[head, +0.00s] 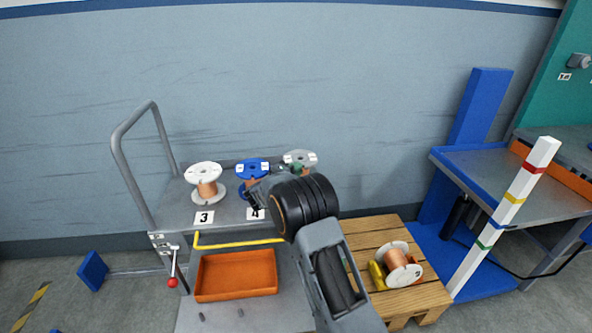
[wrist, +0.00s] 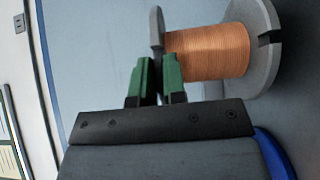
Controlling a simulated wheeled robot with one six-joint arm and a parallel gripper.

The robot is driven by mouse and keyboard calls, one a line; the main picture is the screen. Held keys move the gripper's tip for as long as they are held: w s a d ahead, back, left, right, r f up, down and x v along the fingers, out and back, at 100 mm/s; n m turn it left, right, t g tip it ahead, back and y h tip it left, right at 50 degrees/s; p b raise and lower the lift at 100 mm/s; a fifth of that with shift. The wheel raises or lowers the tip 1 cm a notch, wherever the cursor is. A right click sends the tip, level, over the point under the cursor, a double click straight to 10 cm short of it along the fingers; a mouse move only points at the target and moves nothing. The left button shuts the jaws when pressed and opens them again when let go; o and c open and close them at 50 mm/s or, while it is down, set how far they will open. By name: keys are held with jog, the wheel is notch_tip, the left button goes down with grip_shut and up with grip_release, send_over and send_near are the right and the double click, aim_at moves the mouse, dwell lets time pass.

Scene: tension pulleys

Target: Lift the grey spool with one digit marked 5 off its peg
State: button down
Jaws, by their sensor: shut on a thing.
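The grey spool (head: 300,157) is at the right end of the row on the cart in the head view, its lower part hidden by my arm. In the wrist view its copper wire (wrist: 208,52) and grey flange (wrist: 262,45) fill the upper right. My gripper (wrist: 158,65) is shut on the edge of the spool's nearer flange, with a green finger on each side. In the head view my gripper (head: 292,168) is mostly hidden behind my wrist. I cannot read a digit 5, and I cannot tell whether the spool still sits on its peg.
A white spool (head: 204,171) by label 3 and a blue spool (head: 252,169) by label 4 stand to the left, the blue one close. An orange tray (head: 237,274) lies below. A white copper spool (head: 398,265) lies on the wooden pallet (head: 377,232).

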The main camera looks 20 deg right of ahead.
jog(key=shift+r+p, duration=0.65)
jog(key=shift+p, duration=0.15)
jog(key=shift+p, duration=0.6)
dwell(0.9)
jog(key=shift+r, duration=0.15)
jog(key=shift+r+p, duration=1.65)
jog(key=shift+p, duration=0.8)
jog(key=shift+p, duration=0.5)
jog(key=shift+r+p, duration=0.2)
jog(key=shift+p, duration=0.1)
jog(key=shift+r+p, duration=1.55)
jog(key=shift+p, duration=0.35)
jog(key=shift+r+p, duration=1.55)
jog(key=shift+p, duration=0.4)
